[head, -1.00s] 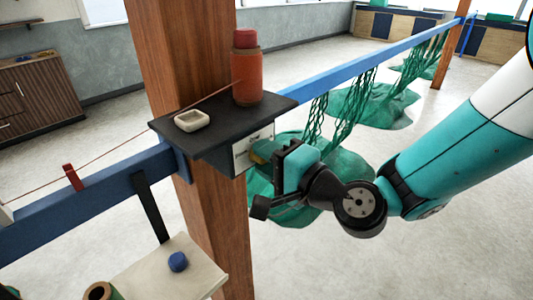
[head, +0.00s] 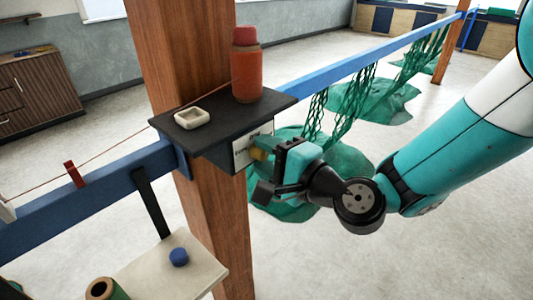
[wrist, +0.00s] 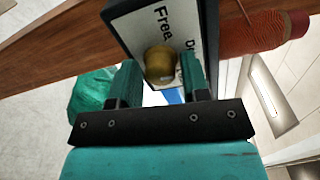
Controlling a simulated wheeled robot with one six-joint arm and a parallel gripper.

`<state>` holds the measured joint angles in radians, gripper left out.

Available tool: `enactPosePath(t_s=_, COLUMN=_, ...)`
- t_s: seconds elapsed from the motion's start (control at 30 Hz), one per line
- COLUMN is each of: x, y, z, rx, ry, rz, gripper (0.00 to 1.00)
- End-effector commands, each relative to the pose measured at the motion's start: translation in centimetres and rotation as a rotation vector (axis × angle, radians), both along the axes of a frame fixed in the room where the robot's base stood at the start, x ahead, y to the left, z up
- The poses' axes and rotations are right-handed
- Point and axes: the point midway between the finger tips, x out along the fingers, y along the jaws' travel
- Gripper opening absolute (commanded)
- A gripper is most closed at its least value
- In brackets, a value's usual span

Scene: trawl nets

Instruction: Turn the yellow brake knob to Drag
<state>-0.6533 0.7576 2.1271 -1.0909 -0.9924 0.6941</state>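The yellow brake knob (wrist: 160,62) sits on a white label plate (wrist: 130,30) on the end of the black box under the dark shelf. The plate reads "Free" on one side, and a partly hidden word starting with "D" shows on the other. In the head view the knob (head: 258,153) shows just left of my gripper (head: 270,168). In the wrist view my gripper (wrist: 158,82) is open, with its fingers on either side of the knob's near part. A gap seems to remain beside the left finger; I cannot tell whether the right finger touches it.
A wooden post (head: 215,230) and blue rail (head: 350,68) are close by. Green nets (head: 370,100) hang behind my gripper. A lower board (head: 150,275) holds a blue knob (head: 179,257).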

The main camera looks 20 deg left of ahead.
Motion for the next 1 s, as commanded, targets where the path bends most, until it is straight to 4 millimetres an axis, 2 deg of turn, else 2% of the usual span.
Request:
enactPosePath(t_s=0.57, x=-0.1, y=-0.3, z=-0.1, rx=0.002, ry=-0.001, rz=0.001, gripper=0.55)
enactPosePath(t_s=0.77, x=-1.0, y=-2.4, z=-0.5, rx=0.003, ry=-0.001, rz=-0.001, gripper=0.55)
enactPosePath(t_s=1.0, x=-2.9, y=-7.1, z=-0.5, rx=0.004, ry=-0.002, rz=-0.006, gripper=0.55)
